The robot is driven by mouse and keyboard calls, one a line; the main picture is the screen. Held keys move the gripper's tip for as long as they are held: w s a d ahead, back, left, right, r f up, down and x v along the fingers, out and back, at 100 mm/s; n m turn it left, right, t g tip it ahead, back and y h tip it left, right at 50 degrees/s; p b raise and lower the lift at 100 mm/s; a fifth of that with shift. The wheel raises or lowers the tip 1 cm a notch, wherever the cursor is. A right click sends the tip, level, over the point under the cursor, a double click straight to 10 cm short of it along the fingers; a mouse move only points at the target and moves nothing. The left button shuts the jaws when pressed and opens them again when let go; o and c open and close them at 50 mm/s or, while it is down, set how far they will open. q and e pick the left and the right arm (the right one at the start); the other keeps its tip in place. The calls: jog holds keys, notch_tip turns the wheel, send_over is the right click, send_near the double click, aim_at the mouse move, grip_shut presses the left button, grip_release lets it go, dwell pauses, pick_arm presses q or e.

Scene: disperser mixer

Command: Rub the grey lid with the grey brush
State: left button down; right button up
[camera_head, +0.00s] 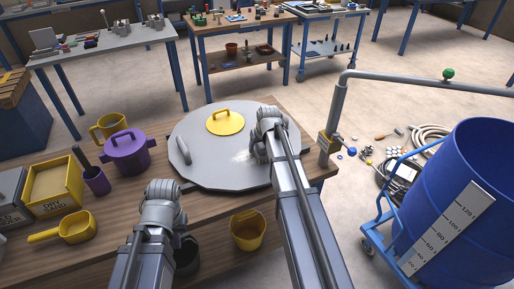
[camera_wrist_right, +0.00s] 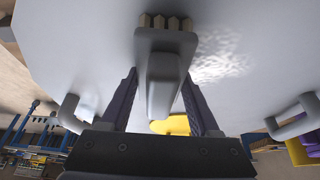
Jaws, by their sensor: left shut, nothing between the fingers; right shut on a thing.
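My right gripper (camera_head: 264,146) is over the lid's right part. In the right wrist view it is shut on the grey brush (camera_wrist_right: 164,80), whose pale bristles (camera_wrist_right: 165,22) point at the lid surface; whether they touch it I cannot tell. The brush is hidden in the head view. My left gripper (camera_head: 164,190) is shut and empty near the table's front edge, its fingertips mostly hidden.
A purple pot (camera_head: 127,155), a yellow mug (camera_head: 109,127), a purple cup (camera_head: 96,181), a yellow scoop (camera_head: 72,229) and a yellow bin (camera_head: 53,187) stand left of the lid. A pipe (camera_head: 338,110) and a blue drum (camera_head: 460,210) are at the right.

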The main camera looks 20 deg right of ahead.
aim_at(238, 155)
jog(key=shift+w+d+f, duration=0.1)
jog(key=shift+w+d, duration=0.05)
jog(key=shift+d, duration=1.7)
jog(key=shift+w, duration=0.95)
jog(key=shift+a, duration=0.1)
jog(key=shift+a, duration=0.1)
jog(key=shift+s+a, duration=0.2)
jog(key=shift+a, duration=1.65)
jog(key=shift+a, duration=0.1)
jog(key=shift+s+a, duration=0.2)
jog(key=shift+a, duration=1.55)
jog(key=shift+a, duration=0.1)
jog(key=shift+s+a, duration=0.15)
jog(key=shift+a, duration=0.8)
jog(key=shift+s+a, duration=0.15)
jog(key=shift+a, duration=0.75)
